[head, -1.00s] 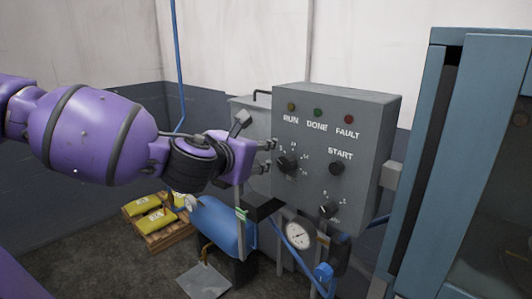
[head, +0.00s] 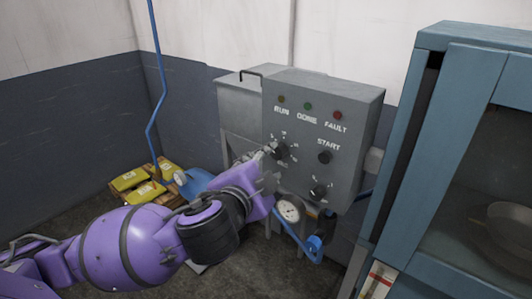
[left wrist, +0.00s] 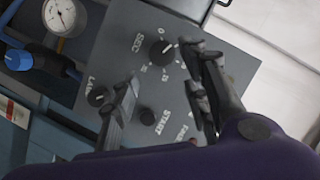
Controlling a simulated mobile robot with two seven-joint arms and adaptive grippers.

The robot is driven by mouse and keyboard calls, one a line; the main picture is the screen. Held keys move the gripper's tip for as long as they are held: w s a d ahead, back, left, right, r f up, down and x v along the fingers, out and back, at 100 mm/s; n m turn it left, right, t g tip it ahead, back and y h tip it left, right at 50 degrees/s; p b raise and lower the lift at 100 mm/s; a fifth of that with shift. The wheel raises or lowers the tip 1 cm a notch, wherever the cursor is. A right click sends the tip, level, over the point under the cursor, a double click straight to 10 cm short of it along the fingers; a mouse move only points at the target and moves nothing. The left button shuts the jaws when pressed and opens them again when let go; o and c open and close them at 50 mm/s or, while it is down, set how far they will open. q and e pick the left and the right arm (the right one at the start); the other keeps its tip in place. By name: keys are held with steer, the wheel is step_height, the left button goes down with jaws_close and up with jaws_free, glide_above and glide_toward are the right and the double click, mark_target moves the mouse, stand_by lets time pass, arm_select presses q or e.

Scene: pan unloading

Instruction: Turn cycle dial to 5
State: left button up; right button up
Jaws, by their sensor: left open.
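The grey control box (head: 352,115) has RUN, DONE and FAULT lamps along its top. Its upper-left black dial (head: 281,152) has a ring of white marks. It also shows in the left wrist view (left wrist: 162,51), beside lettering that looks like SEC; I cannot tell its exact setting. My left gripper (head: 270,168) is just below and in front of this dial, partly covering its lower surroundings. In the left wrist view my left gripper (left wrist: 163,64) is open and empty, its fingers spread on either side of the dial, apparently not touching it. My right gripper is out of view.
A START button (head: 325,157) and a lower dial (head: 319,191) sit right of the upper dial. A gauge (head: 288,211) and blue pipe (head: 312,247) are below. A blue cabinet (head: 400,150) stands at right. Yellow bags (head: 129,180) lie at left.

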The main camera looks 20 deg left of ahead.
mark_target(277, 156)
arm_select(q)
steer(key=x, duration=0.7)
steer(key=shift+w+f, duration=0.15)
steer(key=shift+w, duration=0.1)
steer(key=c, duration=1)
steer(key=shift+f+m+y, duration=0.25)
steer(key=shift+m+y, duration=0.05)
steer(key=shift+m, duration=0.2)
steer(key=o, duration=1)
steer(key=shift+a+r, duration=0.1)
